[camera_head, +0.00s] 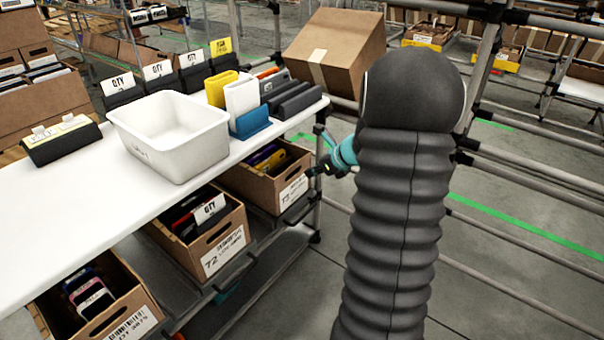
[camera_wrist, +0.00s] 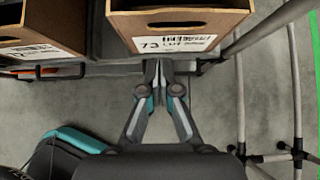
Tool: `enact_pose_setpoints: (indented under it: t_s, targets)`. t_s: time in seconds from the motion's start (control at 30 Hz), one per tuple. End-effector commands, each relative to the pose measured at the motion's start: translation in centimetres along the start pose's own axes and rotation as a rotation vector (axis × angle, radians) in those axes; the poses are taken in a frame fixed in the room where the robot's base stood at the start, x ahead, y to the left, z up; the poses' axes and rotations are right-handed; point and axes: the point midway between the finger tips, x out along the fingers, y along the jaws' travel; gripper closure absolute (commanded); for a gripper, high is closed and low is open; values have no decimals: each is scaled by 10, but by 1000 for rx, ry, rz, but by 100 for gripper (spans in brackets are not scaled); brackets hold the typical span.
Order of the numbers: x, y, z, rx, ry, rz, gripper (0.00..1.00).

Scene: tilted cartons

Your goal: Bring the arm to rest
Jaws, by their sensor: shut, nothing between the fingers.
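My gripper (camera_wrist: 165,72) is shut and empty in the wrist view, its fingertips together just below the front of a carton marked T3 (camera_wrist: 180,25). In the head view my arm's dark ribbed sleeve fills the right of centre, and part of my gripper (camera_head: 318,170) shows to its left, beside the T3 carton (camera_head: 292,190). I cannot tell whether the fingertips touch the carton or the shelf edge.
A white table (camera_head: 60,200) holds a white bin (camera_head: 170,140) and several card holders. Cartons T2 (camera_head: 222,250) and another (camera_head: 125,320) sit tilted on the lower shelf. A tilted carton (camera_head: 335,50) stands behind my arm. Grey rack rails (camera_head: 530,170) run at right.

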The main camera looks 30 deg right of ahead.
Motion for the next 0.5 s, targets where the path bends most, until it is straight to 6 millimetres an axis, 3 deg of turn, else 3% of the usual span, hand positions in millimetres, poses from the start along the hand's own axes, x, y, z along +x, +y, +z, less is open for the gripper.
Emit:
enact_pose_setpoints:
  t_s: [0.03,0.2,0.5]
  targets:
    - [-13,-2,0,4,-1,-6,100]
    - [-41,-2,-2,4,1,-6,100]
    - [-60,-1,-2,3,2,-1,100]
